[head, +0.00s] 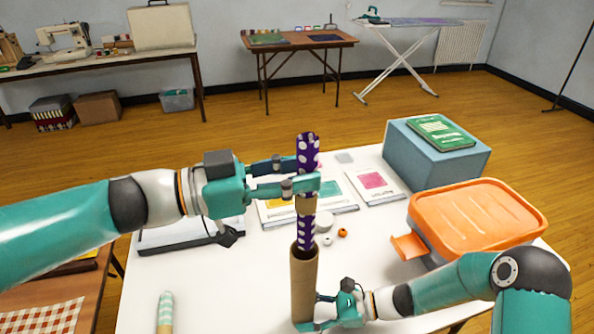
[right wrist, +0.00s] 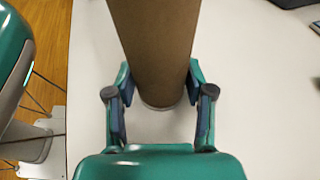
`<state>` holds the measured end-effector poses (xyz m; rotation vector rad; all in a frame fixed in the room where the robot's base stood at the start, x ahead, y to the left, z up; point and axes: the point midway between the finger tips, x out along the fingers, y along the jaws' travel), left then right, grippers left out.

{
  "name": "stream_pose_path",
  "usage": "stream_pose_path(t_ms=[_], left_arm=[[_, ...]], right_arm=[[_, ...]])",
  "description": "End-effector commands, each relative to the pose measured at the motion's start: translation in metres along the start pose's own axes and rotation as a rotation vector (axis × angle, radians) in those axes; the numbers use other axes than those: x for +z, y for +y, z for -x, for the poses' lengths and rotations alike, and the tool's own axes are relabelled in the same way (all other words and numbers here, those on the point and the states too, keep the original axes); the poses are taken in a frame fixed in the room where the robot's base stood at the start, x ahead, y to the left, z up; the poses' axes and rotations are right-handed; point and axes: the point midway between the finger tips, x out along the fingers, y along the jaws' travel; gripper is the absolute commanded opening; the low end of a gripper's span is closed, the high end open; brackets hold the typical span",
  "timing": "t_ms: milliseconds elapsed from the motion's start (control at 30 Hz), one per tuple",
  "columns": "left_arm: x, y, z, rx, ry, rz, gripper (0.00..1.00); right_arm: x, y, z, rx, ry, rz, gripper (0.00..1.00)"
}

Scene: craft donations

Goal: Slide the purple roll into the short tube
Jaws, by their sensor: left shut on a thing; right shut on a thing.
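The purple roll (head: 307,150) has white dots and a tan band partway down. It stands upright, and my left gripper (head: 309,172) is shut on it above the band. The short tube (head: 304,285) is plain brown cardboard and stands upright directly below. The roll's lower end shows at the tube's open mouth and appears to be inside it; how deep is hidden by the tube wall. My right gripper (head: 320,318) is shut on the tube low down. In the right wrist view the tube (right wrist: 152,45) sits between both fingers (right wrist: 158,105).
On the white table, an orange-lidded box (head: 475,215) and a blue box (head: 440,155) with a green book (head: 442,132) stand at right. Flat packets (head: 375,183) and small round pieces (head: 342,232) lie behind the tube.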

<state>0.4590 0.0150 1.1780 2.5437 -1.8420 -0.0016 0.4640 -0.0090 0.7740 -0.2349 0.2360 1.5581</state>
Motion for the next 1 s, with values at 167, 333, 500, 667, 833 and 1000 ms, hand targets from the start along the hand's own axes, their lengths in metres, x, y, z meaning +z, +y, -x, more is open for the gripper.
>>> stream_pose_path(t_ms=[167,333,500,667,833,1000], left_arm=[[0.001,0.000,0.000,0.000,0.000,0.000,0.00],[0.006,0.000,0.000,0.000,0.000,0.002,0.00],[0.011,0.000,0.000,0.000,0.000,0.001,0.00],[0.016,0.000,0.000,0.000,-0.001,0.001,0.00],[0.021,0.000,0.000,0.000,0.000,0.001,0.00],[0.025,0.000,0.000,0.000,0.000,0.000,0.00]], right_arm=[[0.000,0.000,0.000,0.000,0.000,0.000,0.33],[0.000,0.000,0.000,0.000,0.000,0.000,0.33],[0.000,0.000,0.000,0.000,0.000,0.000,0.33],[0.000,0.000,0.000,0.000,0.000,0.000,0.33],[0.000,0.000,0.000,0.000,0.000,0.000,0.33],[0.000,0.000,0.000,0.000,0.000,0.000,0.33]])
